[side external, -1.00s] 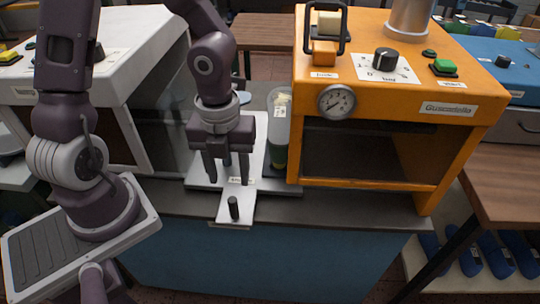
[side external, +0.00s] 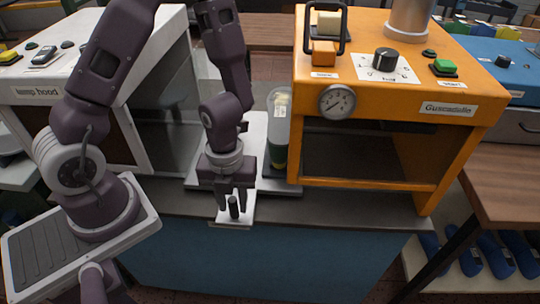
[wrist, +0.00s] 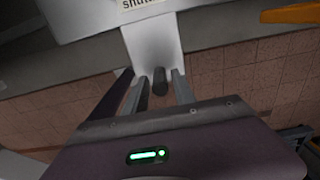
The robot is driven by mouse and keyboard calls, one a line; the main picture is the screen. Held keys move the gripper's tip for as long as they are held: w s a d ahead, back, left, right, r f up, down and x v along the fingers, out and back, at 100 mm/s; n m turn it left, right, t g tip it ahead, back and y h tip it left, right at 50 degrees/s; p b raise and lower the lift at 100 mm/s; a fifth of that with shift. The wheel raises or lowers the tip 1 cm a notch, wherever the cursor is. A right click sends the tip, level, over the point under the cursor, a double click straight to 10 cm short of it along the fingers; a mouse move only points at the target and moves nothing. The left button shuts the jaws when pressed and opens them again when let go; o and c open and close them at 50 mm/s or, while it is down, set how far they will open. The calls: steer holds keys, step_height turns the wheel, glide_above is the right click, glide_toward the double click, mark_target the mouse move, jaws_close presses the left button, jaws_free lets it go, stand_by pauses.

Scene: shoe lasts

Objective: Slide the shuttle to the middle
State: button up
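The shuttle (side external: 236,221) is a flat white plate with a dark upright knob (side external: 234,206) near its front end. Its front end sticks out past the front edge of the bench. In the wrist view the gripper (wrist: 156,86) is open, with gaps between the fingers and the knob. My wrist hides part of the plate in the side view.
An orange machine (side external: 465,125) with a gauge stands to the right, and a white hood (side external: 100,80) to the left. A clear cylinder (side external: 278,125) with a dark green lower part stands behind and right of my gripper.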

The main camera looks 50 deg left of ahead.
jaws_close()
steer(key=shift+s+a, duration=1.5)
steer(key=shift+s, duration=0.2)
steer(key=shift+o, duration=2.2)
jaws_free()
steer(key=shift+r, duration=2.45)
